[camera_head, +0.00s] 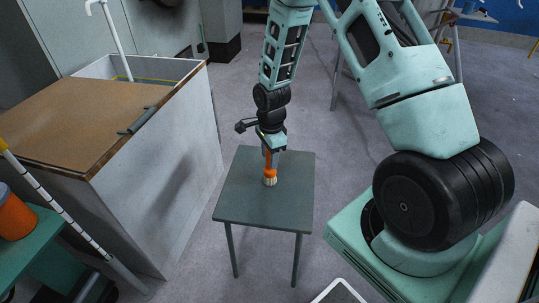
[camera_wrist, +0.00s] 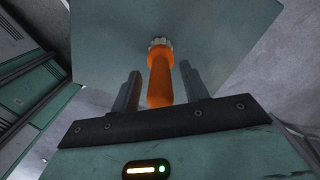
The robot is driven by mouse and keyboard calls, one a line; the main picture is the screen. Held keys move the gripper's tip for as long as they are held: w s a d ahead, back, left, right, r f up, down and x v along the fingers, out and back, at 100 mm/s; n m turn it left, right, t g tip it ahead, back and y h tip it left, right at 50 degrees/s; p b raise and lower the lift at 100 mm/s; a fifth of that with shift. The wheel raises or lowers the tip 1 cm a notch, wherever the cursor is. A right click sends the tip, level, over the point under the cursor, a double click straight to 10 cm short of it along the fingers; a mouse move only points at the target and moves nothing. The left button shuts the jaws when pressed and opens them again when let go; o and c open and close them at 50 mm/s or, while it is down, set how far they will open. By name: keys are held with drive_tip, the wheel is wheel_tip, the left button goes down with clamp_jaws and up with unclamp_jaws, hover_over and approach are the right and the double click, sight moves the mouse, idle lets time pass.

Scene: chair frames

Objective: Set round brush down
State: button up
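The round brush (camera_head: 269,168) has an orange handle and pale bristles. It stands about upright, bristles down, at a small grey-green table (camera_head: 246,207); the bristle end appears to touch the top. In the wrist view the orange handle (camera_wrist: 160,80) lies between the two fingers of my gripper (camera_wrist: 160,82). A gap shows on each side of the handle, so my gripper looks open around it. In the head view my gripper (camera_head: 271,151) is above the table, at the upper part of the brush.
A white cabinet (camera_head: 172,180) with a brown wooden top (camera_head: 75,120) stands left of the table. An orange container (camera_head: 14,215) sits on a green surface at the far left. The rest of the tabletop is bare. Grey floor lies open behind the table.

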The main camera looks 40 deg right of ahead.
drive_tip(key=shift+r, duration=0.1)
drive_tip(key=r+p, duration=0.2)
drive_tip(key=r, duration=0.9)
drive_tip(key=shift+d+r, duration=0.2)
drive_tip(key=s+a+r+n, duration=0.4)
drive_tip(key=a+n, duration=0.2)
drive_tip(key=a, duration=0.2)
drive_tip(key=s+a+r+n, duration=0.4)
drive_tip(key=a+r+n, duration=0.15)
drive_tip(key=a, duration=0.35)
drive_tip(key=s+a+r+n, duration=0.2)
drive_tip(key=s+a+n, duration=0.2)
drive_tip(key=s+n, duration=0.4)
drive_tip(key=s+a+r+n, duration=0.1)
drive_tip(key=s+a+n, duration=0.2)
drive_tip(key=s+n, duration=0.5)
drive_tip(key=shift+s+a+r+n, duration=0.2)
drive_tip(key=shift+a+r+n, duration=0.15)
drive_tip(key=shift+a+n, duration=0.1)
